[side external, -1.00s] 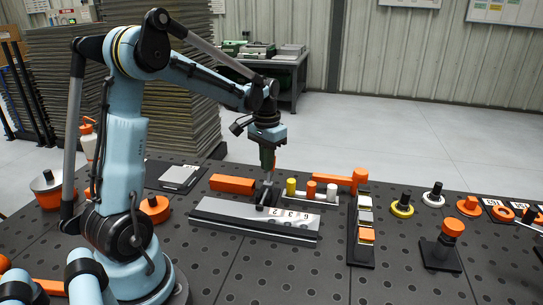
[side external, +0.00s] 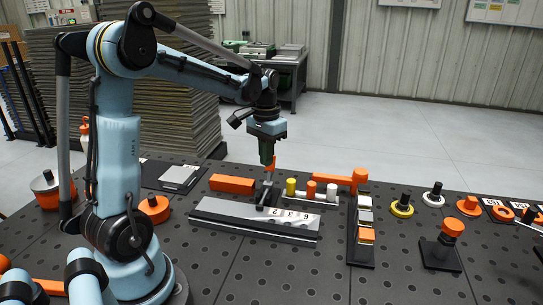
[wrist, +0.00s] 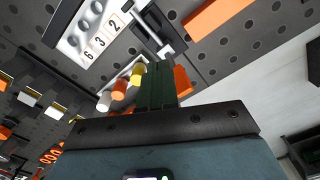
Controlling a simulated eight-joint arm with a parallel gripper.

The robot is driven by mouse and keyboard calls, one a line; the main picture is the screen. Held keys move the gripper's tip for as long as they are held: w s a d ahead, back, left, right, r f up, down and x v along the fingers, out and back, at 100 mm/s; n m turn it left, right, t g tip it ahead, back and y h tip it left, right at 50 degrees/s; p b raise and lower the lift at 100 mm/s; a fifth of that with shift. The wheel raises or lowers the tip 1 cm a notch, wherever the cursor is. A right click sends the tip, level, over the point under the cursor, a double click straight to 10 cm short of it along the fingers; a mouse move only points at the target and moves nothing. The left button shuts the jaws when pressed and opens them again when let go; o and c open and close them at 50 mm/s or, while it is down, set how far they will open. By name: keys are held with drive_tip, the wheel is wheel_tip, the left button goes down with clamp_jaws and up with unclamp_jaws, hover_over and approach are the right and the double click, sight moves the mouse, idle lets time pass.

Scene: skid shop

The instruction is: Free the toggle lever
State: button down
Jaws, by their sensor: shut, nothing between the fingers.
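A toggle clamp (side external: 264,196) stands at the back edge of a grey metal plate on the bench. Its lever, with an orange grip (side external: 271,164), stands roughly upright. In the wrist view the orange grip (wrist: 183,80) shows just right of the fingers, and the clamp's metal arm (wrist: 160,35) lies beyond them. My gripper (side external: 267,162) is shut and empty, with its tips close beside the top of the lever. I cannot tell whether they touch it. The plate (side external: 250,226) carries a white label strip reading 6 3 2 (wrist: 98,40).
An orange block (side external: 232,184) lies left of the clamp. A rack of yellow, orange and white pegs (side external: 312,191) stands close to its right. A dark rail with small blocks (side external: 361,255) and several knobs, including a yellow-ringed one (side external: 402,206), stand farther right.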

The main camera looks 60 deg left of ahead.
wheel_tip(320, 180, up, 5)
drive_tip(key=shift+f, duration=0.1)
idle(0.4)
drive_tip(key=s+d+f+m+t, duration=0.1)
drive_tip(key=s+d+t, duration=0.2)
drive_tip(key=d, duration=0.6)
drive_tip(key=s+d+f+m+t, duration=0.1)
drive_tip(key=s+d+m+t, duration=0.1)
drive_tip(key=d, duration=0.7)
drive_tip(key=shift+s+t, duration=0.9)
drive_tip(key=shift+t, duration=0.2)
